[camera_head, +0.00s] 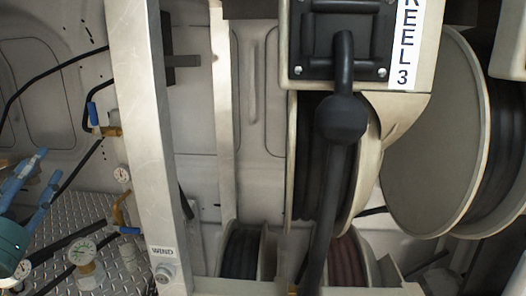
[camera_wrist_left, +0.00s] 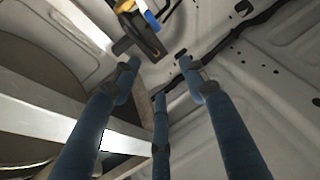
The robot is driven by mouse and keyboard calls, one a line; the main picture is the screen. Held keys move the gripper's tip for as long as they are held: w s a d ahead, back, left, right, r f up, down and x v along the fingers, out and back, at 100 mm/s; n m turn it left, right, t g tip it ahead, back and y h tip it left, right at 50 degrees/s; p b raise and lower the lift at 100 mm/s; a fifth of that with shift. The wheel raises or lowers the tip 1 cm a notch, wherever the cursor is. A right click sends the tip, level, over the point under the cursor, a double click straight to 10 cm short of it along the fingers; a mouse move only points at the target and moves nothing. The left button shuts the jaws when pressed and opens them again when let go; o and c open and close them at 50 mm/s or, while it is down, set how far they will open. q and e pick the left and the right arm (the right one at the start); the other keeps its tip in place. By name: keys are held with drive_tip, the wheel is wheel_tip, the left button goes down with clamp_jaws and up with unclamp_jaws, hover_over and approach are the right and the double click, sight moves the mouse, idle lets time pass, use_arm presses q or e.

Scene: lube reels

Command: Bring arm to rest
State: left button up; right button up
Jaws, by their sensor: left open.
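My left gripper (camera_head: 44,168) shows at the left edge in the head view, its blue fingers pointing up and to the right. In the left wrist view its three blue fingers (camera_wrist_left: 158,66) are spread apart, open, with nothing between them. It is left of the pale metal post (camera_head: 140,130) and in front of the white wall panel. My right gripper is not in view.
A reel labelled REEL 3 (camera_head: 403,45) hangs at the upper middle with a black hose (camera_head: 333,180) running down. A large reel (camera_head: 440,135) stands at right. Gauges (camera_head: 82,250) and a blue-handled valve (camera_head: 96,115) are near the gripper.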

use_arm(q)
drive_tip(key=s+d+f+g, duration=0.2)
drive_tip(key=d+f+g, duration=0.1)
drive_tip(key=f, duration=0.9)
drive_tip(key=s+d+f+g, duration=0.1)
drive_tip(key=d+f+g, duration=0.25)
drive_tip(key=f, duration=0.85)
drive_tip(key=s+d+f+g, duration=0.2)
drive_tip(key=f+g, duration=0.2)
drive_tip(key=f, duration=0.7)
drive_tip(key=s+d+f+m+g+h, duration=0.15)
drive_tip(key=s+d+f+g, duration=0.25)
drive_tip(key=s+d+f, duration=0.45)
drive_tip(key=s+d+f+m+g+h, duration=0.15)
drive_tip(key=s+d+f+g, duration=0.35)
drive_tip(key=s+f, duration=0.9)
drive_tip(key=f, duration=1.9)
drive_tip(key=s+a+f+g, duration=0.1)
drive_tip(key=s+a+f, duration=0.2)
drive_tip(key=s+f, duration=1.4)
drive_tip(key=shift+s+f+g+y, duration=0.3)
drive_tip(key=shift+s+f+g, duration=0.1)
drive_tip(key=shift+s, duration=0.1)
